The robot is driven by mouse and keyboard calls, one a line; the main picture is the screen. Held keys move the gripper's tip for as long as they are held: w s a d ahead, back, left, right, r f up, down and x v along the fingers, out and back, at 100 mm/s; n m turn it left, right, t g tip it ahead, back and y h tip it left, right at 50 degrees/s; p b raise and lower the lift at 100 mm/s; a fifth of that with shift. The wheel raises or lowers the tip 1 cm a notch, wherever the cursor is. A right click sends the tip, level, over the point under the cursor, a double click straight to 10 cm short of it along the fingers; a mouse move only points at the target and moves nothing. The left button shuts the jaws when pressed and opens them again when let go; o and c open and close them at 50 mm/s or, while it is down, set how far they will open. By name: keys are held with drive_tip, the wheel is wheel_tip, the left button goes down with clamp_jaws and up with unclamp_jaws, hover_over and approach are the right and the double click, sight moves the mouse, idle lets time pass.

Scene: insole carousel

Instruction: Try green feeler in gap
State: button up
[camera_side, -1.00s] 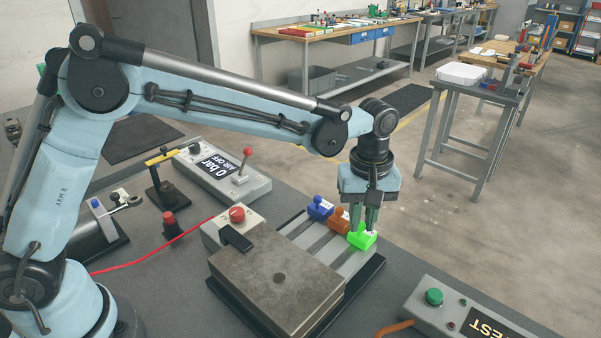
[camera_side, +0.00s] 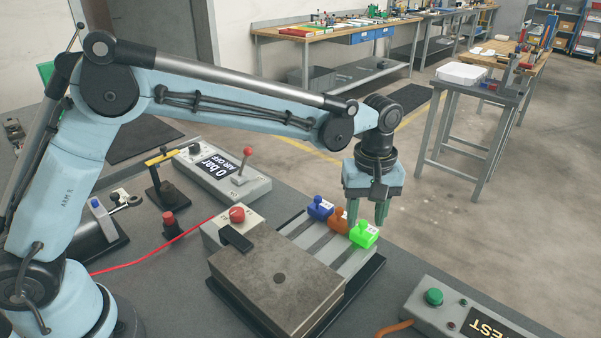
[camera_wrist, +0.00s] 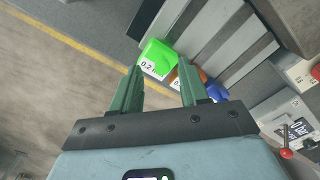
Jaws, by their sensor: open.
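The green feeler (camera_side: 364,235) sits at the right end of a row of feelers on the striped rack beside the grey metal block. In the wrist view the green feeler (camera_wrist: 157,57) carries a white label reading about 0.2. My gripper (camera_side: 367,222) is open and empty, its green fingers close to the green feeler and slightly above it. In the wrist view, the fingers (camera_wrist: 160,85) are apart and the green feeler lies beyond their tips. The orange feeler (camera_side: 339,219) and blue feeler (camera_side: 320,208) stand to its left. I cannot make out the gap.
The grey metal block (camera_side: 275,285) with a red button (camera_side: 237,215) is left of the feelers. A TEST box (camera_side: 470,318) with a green button is at front right. An air box with a red-knobbed lever (camera_side: 247,153) reads 0 bar, AIR OFF. A red cable crosses the bench.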

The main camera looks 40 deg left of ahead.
wheel_tip(320, 180, up, 12)
idle(0.5)
drive_tip(key=shift+f, duration=0.15)
drive_tip(key=shift+a, duration=0.1)
drive_tip(key=s+a+r+m+t, duration=0.1)
drive_tip(key=s+a+m+t, duration=0.35)
drive_tip(key=s+a, duration=0.55)
drive_tip(key=s+a+f+m+t, duration=0.2)
drive_tip(key=s+a+f+m, duration=0.2)
drive_tip(key=s+a+f, duration=0.2)
drive_tip(key=shift+s+a+f+t, duration=0.35)
drive_tip(key=shift+s+a+f, duration=0.1)
drive_tip(key=shift+a, duration=0.7)
